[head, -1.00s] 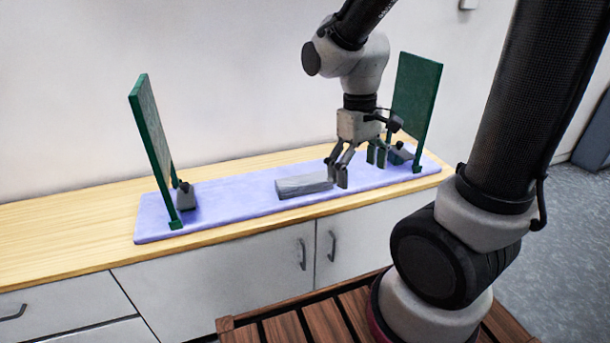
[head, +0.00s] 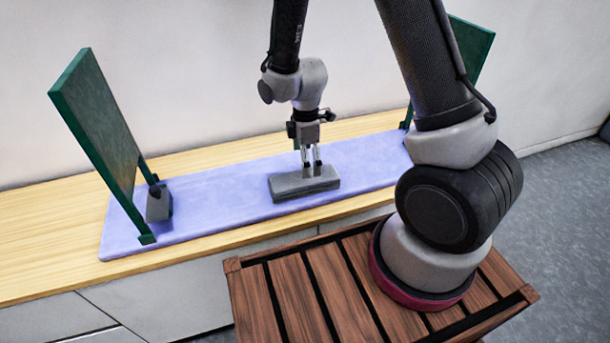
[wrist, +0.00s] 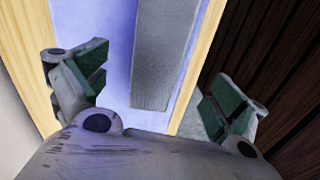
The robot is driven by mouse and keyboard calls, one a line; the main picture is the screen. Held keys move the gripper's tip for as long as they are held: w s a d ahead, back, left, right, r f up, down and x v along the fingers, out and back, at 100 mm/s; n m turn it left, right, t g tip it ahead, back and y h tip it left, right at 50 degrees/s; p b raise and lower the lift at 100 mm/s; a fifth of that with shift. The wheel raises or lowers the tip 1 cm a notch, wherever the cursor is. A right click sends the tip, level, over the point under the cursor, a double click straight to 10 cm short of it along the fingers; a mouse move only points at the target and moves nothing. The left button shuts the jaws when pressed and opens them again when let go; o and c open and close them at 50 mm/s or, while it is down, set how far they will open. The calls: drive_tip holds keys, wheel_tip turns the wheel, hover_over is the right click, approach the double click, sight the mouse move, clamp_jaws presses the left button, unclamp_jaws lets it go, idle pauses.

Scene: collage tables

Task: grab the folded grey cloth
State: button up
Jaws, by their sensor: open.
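The folded grey cloth (head: 290,188) lies as a flat, long block on the blue-violet mat (head: 235,205). In the wrist view the cloth (wrist: 165,50) runs away from me, with its near end between my two finger sides. My gripper (head: 312,165) points down over the cloth in the head view, its fingertips at or just above the top; I cannot tell if they touch it. In the wrist view my gripper (wrist: 165,88) is open, with green-padded fingers spread wide and nothing held.
A green upright panel (head: 95,130) with a grey block (head: 158,204) at its foot stands on the mat's left end. Another green panel (head: 470,55) stands at the right, partly behind my arm. The wooden counter (head: 40,235) is bare at left.

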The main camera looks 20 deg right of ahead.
sight(304, 183)
drive_tip(key=shift+w+a+f+n, duration=0.1)
drive_tip(key=shift+w+n, duration=0.05)
drive_tip(key=shift+n, duration=0.25)
drive_tip(key=f, duration=0.7)
drive_tip(key=shift+a+f, duration=0.2)
drive_tip(key=shift+f, duration=0.1)
drive_tip(key=c, duration=1.2)
